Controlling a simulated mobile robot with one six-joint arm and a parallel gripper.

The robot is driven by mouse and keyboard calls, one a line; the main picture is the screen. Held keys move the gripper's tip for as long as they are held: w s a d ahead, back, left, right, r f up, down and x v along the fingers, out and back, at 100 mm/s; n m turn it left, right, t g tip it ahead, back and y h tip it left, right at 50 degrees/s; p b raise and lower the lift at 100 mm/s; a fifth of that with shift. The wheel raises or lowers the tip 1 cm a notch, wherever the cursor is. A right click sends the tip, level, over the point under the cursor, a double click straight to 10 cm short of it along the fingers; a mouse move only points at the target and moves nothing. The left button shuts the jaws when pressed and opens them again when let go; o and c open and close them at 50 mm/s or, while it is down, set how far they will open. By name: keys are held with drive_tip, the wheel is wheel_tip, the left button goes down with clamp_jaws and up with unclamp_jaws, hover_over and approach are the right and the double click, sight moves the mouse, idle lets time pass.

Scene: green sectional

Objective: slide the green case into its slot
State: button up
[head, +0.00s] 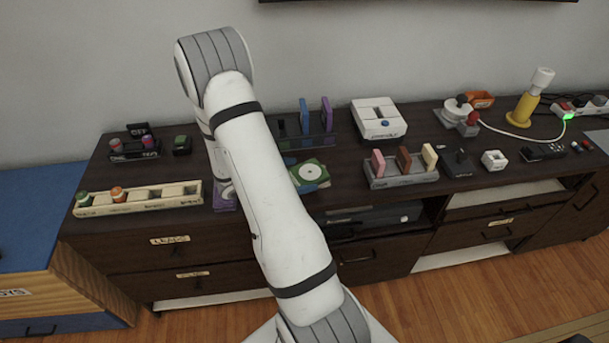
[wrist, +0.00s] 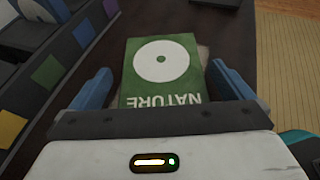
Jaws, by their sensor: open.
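The green case (head: 310,172) lies flat on the dark cabinet top, just right of my arm. The wrist view shows the green case (wrist: 188,85) with a white disc and the word NATURE, upside down there. My gripper (wrist: 161,70) is open, with one blue finger on each side of the case. I cannot tell whether they touch it. The dark slotted rack (head: 320,139) stands behind the case and holds a blue case (head: 304,115) and a purple case (head: 326,112). In the wrist view the rack (wrist: 62,50) is at left, with yellow, green and purple squares.
A white slotted box (head: 379,128) stands right of the rack. A grey holder (head: 402,178) with several upright blocks is to the right. A cream tray (head: 140,204) with round items is at left. A purple item (head: 225,205) lies near the front edge beside my arm.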

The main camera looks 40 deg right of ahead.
drive_tip(key=shift+s+d+f, duration=0.1)
drive_tip(key=shift+d+f, duration=0.15)
drive_tip(key=shift+d, duration=0.25)
drive_tip(key=c, duration=0.9)
drive_tip(key=shift+r, duration=0.1)
